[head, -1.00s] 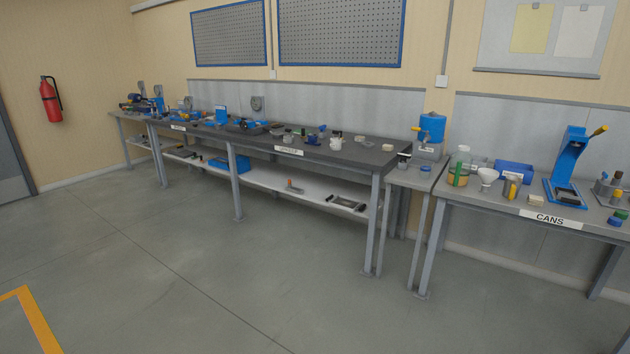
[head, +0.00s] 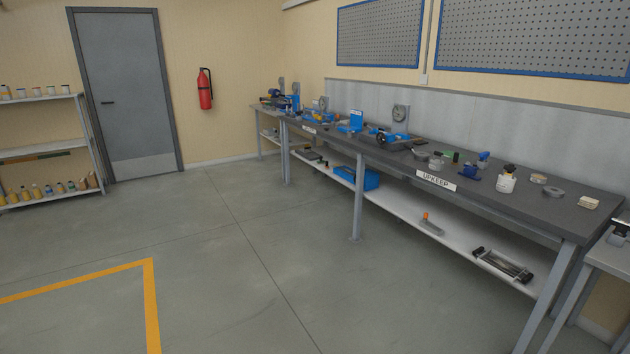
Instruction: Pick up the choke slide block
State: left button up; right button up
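I cannot pick out the choke slide block for certain; the parts on the bench are small at this distance. A long dark-topped workbench (head: 545,207) runs along the wall at the right, with a label reading UPKEEP (head: 436,181) on its front edge. Small parts lie on it, among them a white bottle with a dark cap (head: 506,181), a blue part (head: 469,172), a grey round part (head: 554,192) and a pale block (head: 587,203). Neither of my grippers shows in the head view.
The bench's lower shelf (head: 400,205) holds a blue bin (head: 371,178) and a dark tray-like frame (head: 503,265). A stocked shelf rack (head: 40,152) stands at the left, beside a grey door (head: 130,95). A fire extinguisher (head: 205,89) hangs on the wall. The floor (head: 225,250) ahead is open.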

aim_at(436, 230)
jog(key=u, duration=0.15)
jog(key=i, duration=1.9)
jog(key=z, duration=0.4)
jog(key=i, duration=0.95)
jog(key=z, duration=1.75)
jog(key=i, duration=0.9)
jog(key=z, duration=0.8)
